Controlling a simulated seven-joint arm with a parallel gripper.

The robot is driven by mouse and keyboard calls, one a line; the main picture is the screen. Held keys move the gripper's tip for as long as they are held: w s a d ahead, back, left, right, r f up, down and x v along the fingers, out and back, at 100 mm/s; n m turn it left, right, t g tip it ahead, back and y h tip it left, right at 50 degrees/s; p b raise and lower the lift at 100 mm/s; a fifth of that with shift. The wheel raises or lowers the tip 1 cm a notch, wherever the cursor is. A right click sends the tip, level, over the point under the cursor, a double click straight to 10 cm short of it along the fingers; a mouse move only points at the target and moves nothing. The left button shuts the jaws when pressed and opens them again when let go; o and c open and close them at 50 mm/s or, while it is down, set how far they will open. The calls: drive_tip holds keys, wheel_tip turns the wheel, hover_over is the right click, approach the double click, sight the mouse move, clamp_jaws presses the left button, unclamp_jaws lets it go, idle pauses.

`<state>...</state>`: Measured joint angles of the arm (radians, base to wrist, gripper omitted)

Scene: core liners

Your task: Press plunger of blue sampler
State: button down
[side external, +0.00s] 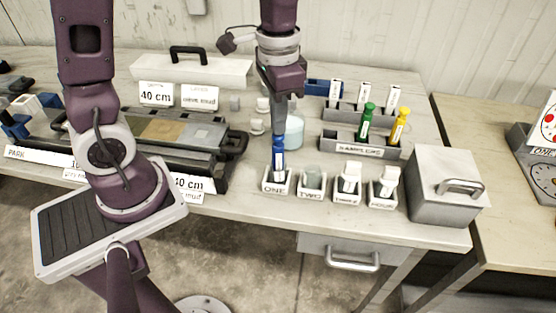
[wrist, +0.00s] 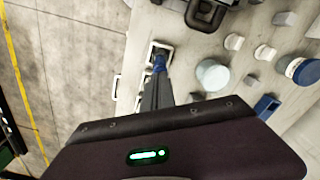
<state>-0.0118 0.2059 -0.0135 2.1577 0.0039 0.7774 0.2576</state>
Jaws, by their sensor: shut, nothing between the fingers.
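The blue sampler (side external: 278,159) stands upright in the white holder labelled ONE (side external: 277,187) at the front of the bench. My gripper (side external: 279,134) points straight down over it, with its shut fingertips at the sampler's top. In the side view the tips appear to touch or nearly touch it; I cannot tell which. In the wrist view the blue sampler (wrist: 160,63) shows just beyond the fingertips (wrist: 157,76), inside its white holder (wrist: 158,48). The plunger itself is hidden by the fingers.
A green sampler (side external: 367,122) and a yellow sampler (side external: 399,127) stand in a grey rack (side external: 341,149) at the right. Several labelled holders with pale items line the front edge, right of ONE. A pale blue jar (side external: 294,131) is close behind my gripper. A metal box (side external: 447,188) stands at the right.

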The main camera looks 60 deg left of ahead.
drive_tip(key=shift+f, duration=0.45)
drive_tip(key=shift+f, duration=0.65)
idle(0.4)
drive_tip(key=shift+r, duration=3.55)
drive_tip(key=shift+s+r, duration=0.1)
drive_tip(key=shift+r, duration=0.05)
drive_tip(key=s+r+n+t, duration=0.1)
drive_tip(key=s+r+t, duration=0.1)
drive_tip(key=s, duration=0.5)
drive_tip(key=s+r+n+t, duration=0.2)
drive_tip(key=s+r+t, duration=0.1)
drive_tip(key=s, duration=0.3)
drive_tip(key=shift+s+r+t, duration=0.2)
drive_tip(key=shift+s+t, duration=0.1)
drive_tip(key=shift+s, duration=0.05)
